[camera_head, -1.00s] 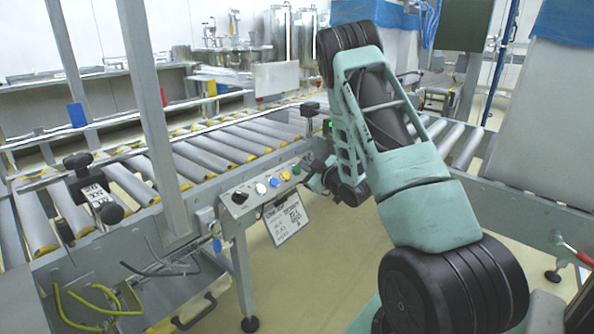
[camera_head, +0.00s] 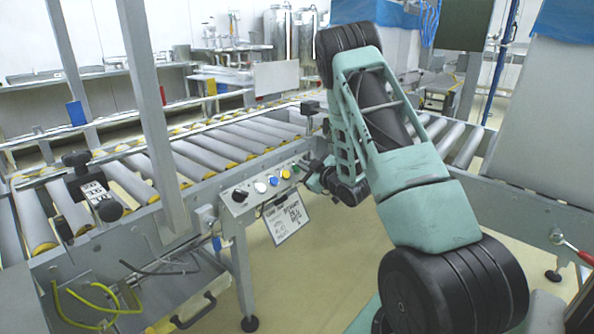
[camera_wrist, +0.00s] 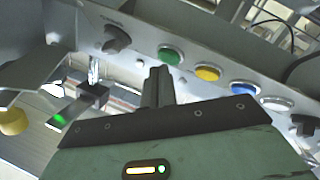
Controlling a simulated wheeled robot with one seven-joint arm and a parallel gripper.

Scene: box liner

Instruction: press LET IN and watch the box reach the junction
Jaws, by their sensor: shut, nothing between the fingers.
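The grey button panel (camera_head: 245,200) on the conveyor's front carries white, blue (camera_head: 273,181) and yellow (camera_head: 285,174) buttons and a black knob. In the wrist view the green button (camera_wrist: 170,55), yellow button (camera_wrist: 209,72), blue button (camera_wrist: 245,88) and white button (camera_wrist: 277,104) sit in a row. My gripper (camera_wrist: 157,76) is shut and empty, its tips just below the green button in that view; I cannot tell whether they touch. In the head view my gripper (camera_head: 308,177) is beside the panel's right end. No LET IN lettering is readable. I see no box.
The roller conveyor (camera_head: 205,150) runs behind the panel, with a second roller line (camera_head: 455,140) to the right. Grey posts (camera_head: 150,110) rise in front. A paper sign (camera_head: 288,218) hangs below the panel. A stop-like black device (camera_head: 92,190) stands at left.

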